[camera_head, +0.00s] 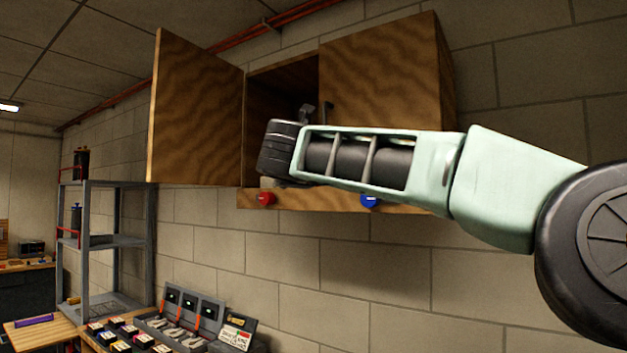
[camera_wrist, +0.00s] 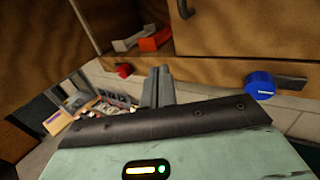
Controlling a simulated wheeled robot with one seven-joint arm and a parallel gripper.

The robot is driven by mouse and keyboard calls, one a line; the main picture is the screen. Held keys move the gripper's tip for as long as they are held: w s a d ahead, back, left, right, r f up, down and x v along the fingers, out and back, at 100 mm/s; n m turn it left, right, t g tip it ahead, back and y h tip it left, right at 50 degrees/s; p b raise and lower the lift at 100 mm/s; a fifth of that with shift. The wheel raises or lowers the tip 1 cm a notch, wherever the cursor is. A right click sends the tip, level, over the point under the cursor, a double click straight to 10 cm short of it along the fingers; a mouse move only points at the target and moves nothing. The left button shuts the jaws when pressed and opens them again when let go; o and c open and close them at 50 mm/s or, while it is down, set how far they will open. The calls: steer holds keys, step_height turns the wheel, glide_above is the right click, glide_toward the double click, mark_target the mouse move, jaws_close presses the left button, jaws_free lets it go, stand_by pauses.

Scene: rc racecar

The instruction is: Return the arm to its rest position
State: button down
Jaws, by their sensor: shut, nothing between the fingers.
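My arm, pale green with dark joints, stretches from the right across the front of a wooden wall cabinet (camera_head: 385,75) in the head view. My gripper (camera_head: 308,110) is at the cabinet's opening, partly hidden behind the wrist. In the wrist view, its two dark fingers (camera_wrist: 160,74) are together with nothing between them. The cabinet's left door (camera_head: 195,110) stands wide open and its right door is shut.
A red knob (camera_head: 264,199) and a blue knob (camera_head: 370,200) sit on the ledge below. Inside the cabinet are a red item (camera_wrist: 155,40) and a pale item (camera_wrist: 128,42). A grey shelf rack (camera_head: 118,240) and a cluttered bench (camera_head: 140,345) stand lower left.

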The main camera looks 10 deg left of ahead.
steer(key=s+a+n+y+b, duration=0.2)
steer(key=s+a+n+y, duration=0.3)
steer(key=s+n, duration=0.35)
steer(key=s+f+n+g+y, duration=0.5)
steer(key=s+f+n+g, duration=0.4)
steer(key=f+n, duration=0.7)
steer(key=s+d+f+n+g+h+b, duration=0.1)
steer(key=s+d+f+n+g+h, duration=0.1)
steer(key=s+d+f+n, duration=0.3)
steer(key=s+d+f+n+g+h+b, duration=0.1)
steer(key=s+d+f+n+h, duration=0.15)
steer(key=d+f+n, duration=0.4)
steer(key=s+d+f+n+g+h, duration=0.2)
steer(key=s+d+f, duration=0.3)
steer(key=d, duration=0.3)
steer(key=s+d+f+n+g+h, duration=0.2)
steer(key=s+d+f, duration=0.3)
steer(key=d+f, duration=0.3)
steer(key=s+d+f+n+g+h, duration=0.1)
steer(key=s+d+f+h, duration=0.3)
steer(key=d, duration=0.5)
step_height(320, 180, down, 3)
steer(key=shift+s+d+r+n+g, duration=0.1)
steer(key=shift+s+d+n+g, duration=0.3)
steer(key=shift+s, duration=0.6)
steer(key=shift+a, duration=0.1)
